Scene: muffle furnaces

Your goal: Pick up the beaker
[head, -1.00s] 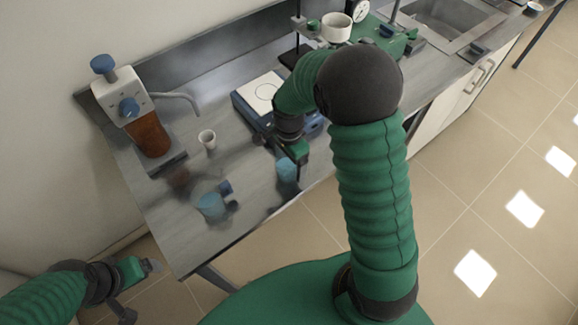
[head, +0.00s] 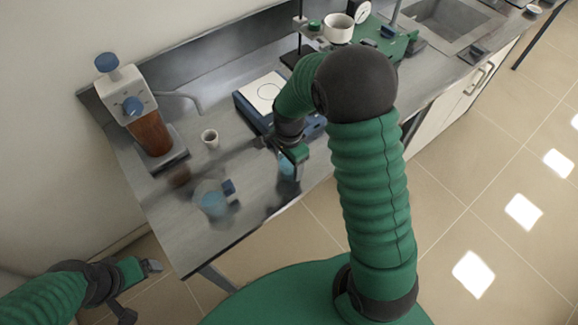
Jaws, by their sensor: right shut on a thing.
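A small clear beaker with blue liquid (head: 286,168) is near the front edge of the grey bench, partly hidden by my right gripper. My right gripper (head: 290,164) is shut on this beaker, its jaws pointing down. I cannot tell whether the beaker touches the bench. My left gripper (head: 146,285) is open and empty at the lower left, off the bench and above the floor.
A clear vessel with blue liquid (head: 212,203) stands left of the beaker. A sink (head: 448,20) is at the far right.

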